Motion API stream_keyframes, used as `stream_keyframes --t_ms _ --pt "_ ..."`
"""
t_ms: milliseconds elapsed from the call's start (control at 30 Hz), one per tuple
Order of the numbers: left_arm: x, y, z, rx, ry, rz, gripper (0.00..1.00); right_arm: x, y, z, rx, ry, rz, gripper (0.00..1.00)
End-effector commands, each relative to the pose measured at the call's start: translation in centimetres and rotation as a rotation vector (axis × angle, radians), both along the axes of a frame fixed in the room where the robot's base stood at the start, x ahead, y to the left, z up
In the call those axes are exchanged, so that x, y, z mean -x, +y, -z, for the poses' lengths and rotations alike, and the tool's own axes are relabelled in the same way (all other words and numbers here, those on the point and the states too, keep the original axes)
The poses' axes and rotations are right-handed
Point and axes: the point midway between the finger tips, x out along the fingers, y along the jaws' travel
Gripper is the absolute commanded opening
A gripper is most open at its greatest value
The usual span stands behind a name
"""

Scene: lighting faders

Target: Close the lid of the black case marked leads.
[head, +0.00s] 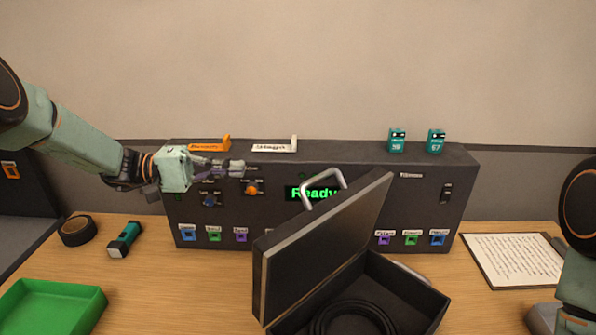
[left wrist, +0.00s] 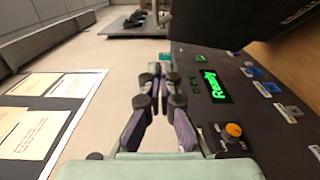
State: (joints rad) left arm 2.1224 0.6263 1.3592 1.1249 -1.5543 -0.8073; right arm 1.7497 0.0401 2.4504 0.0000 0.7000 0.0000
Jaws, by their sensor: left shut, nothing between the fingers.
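The black case (head: 432,296) stands at the front middle of the table. Its lid (head: 322,245) is open and tilted up to the left, with a pale handle (head: 322,187) at its upper end. A coil of black cable lies inside. I can read no "leads" marking. My left gripper (head: 243,168) is shut and empty, in front of the console's upper left part, left of the lid and apart from it. Its fingers (left wrist: 160,75) also show in the left wrist view, where a dark slab, probably the lid (left wrist: 235,22), fills the upper right. My right gripper is out of view.
A dark console (head: 425,205) with a green "Ready" display stands behind the case. Two teal blocks (head: 397,140) (head: 436,140) sit on it. A tape roll (head: 78,230), torch (head: 125,239) and green tray (head: 95,300) lie left; a clipboard (head: 513,260) lies right.

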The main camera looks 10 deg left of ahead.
Motion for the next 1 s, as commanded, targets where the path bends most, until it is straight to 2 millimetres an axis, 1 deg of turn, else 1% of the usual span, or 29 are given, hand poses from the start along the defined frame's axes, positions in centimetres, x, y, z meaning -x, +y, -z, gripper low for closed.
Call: stream_keyframes --t_ms 100,167,267,733,800,1000 --pt "0.7 -0.3 -0.6 0.027 -0.003 0.023 0.0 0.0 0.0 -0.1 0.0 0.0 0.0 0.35" --pt "0.8 -0.7 -0.7 0.03 -0.003 0.027 0.0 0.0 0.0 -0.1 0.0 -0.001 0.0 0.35" --pt "0.6 -1.9 -0.8 0.028 -0.001 0.029 0.0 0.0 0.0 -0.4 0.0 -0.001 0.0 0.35" --pt "-1.4 -10.4 -1.0 0.024 -0.001 0.031 0.0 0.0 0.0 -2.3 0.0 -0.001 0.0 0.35" --pt "-0.7 -11.2 -1.2 0.027 0.001 0.03 0.0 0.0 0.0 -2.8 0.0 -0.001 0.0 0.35" --pt "0.4 -12.8 -1.2 0.027 -0.001 0.028 0.0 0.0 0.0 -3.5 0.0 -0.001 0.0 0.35"
